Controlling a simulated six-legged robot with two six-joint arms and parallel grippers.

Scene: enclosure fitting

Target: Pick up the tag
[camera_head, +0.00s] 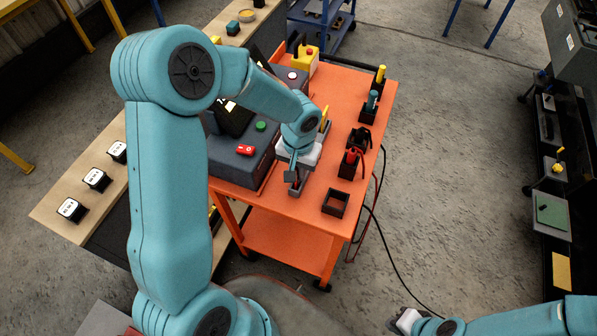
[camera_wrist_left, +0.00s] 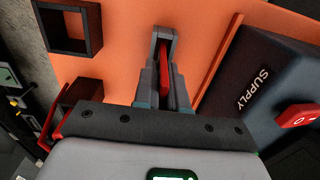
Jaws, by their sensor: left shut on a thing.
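My left gripper (camera_head: 296,182) reaches down to the orange cart top, between the dark supply enclosure and a row of small black holders. In the left wrist view its fingers (camera_wrist_left: 165,75) are closed on a thin red piece (camera_wrist_left: 165,72), which looks like the tag. Only a narrow red strip shows between the fingers, and I cannot tell whether it touches the cart. In the head view the red piece is hidden by the gripper. My right gripper (camera_head: 402,322) is low at the bottom edge, and its jaws are not clear.
The enclosure (camera_wrist_left: 262,85) with a red switch (camera_head: 246,149) stands left of the gripper. An empty black holder (camera_head: 335,202) and several filled holders line the right side of the orange cart (camera_head: 300,208). A yellow box (camera_head: 305,60) stands at the back.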

